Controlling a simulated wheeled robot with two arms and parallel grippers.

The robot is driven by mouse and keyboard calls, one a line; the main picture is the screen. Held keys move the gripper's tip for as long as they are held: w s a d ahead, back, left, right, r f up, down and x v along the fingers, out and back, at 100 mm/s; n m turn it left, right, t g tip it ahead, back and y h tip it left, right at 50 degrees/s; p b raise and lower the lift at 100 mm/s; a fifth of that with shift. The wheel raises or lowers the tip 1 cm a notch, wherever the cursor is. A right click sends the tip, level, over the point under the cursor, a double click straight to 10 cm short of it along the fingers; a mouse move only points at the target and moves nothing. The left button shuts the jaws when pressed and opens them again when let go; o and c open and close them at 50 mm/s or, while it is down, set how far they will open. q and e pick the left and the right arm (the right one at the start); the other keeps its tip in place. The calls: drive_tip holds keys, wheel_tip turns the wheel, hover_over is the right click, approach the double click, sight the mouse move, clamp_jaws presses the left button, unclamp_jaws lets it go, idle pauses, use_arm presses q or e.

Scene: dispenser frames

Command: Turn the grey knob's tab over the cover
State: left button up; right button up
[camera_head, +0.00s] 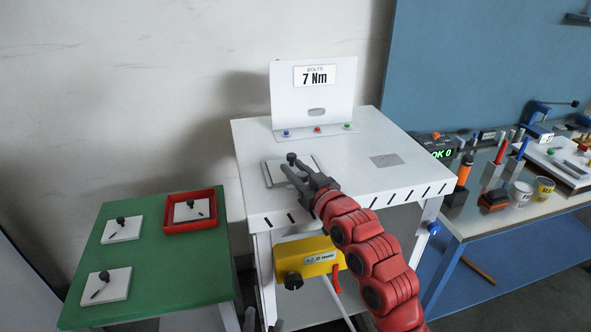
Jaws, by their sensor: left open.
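A small plate (274,175) lies on top of the white cabinet, with a dark grey knob (291,158) standing at it. My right gripper (289,165), on the red arm, reaches the plate from the lower right. Its two fingers are parted and their tips are at the knob. I cannot tell whether they touch or hold it. The fingers hide part of the plate, and I cannot make out the tab or the cover. My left gripper (264,322) shows only as two parted grey fingertips at the bottom edge, open and empty, below the yellow box.
A yellow box (308,256) with a black knob and red lever sits under the white cabinet top (365,186). A sign panel (290,97) stands behind. The green table (165,255) holds knobbed plates and a red tray (169,219). A cluttered bench is at right.

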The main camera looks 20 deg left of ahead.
sight(305, 174)
clamp_jaws()
drive_tip(key=shift+w+d+f+m+t+h+b, duration=0.1)
drive_tip(key=shift+f+m+t+h+b, duration=0.05)
drive_tip(key=shift+m+t+h+b, duration=0.8)
drive_tip(key=m+t+h+b, duration=0.1)
drive_tip(key=m+h+b, duration=0.1)
drive_tip(key=h+b, duration=0.1)
drive_tip(key=d+m+t+h+b, duration=0.1)
drive_tip(key=m+t+h+b, duration=0.1)
drive_tip(key=b, duration=0.4)
drive_tip(key=m+t+h+b, duration=0.1)
drive_tip(key=m+h+b, duration=0.1)
drive_tip(key=h+b, duration=0.3)
drive_tip(key=shift+w+d+f+m, duration=0.2)
drive_tip(key=shift+w+m, duration=0.15)
drive_tip(key=m+h, duration=0.1)
drive_tip(key=m+h+b, duration=0.1)
drive_tip(key=h, duration=0.1)
drive_tip(key=shift+d+r+b, duration=0.15)
drive_tip(key=shift+d+b, duration=0.15)
drive_tip(key=shift+d+r+m+h+b, duration=0.15)
drive_tip(key=shift+d+m+h+b, duration=0.15)
drive_tip(key=shift+m+h, duration=0.5)
drive_tip(key=shift+h, duration=0.25)
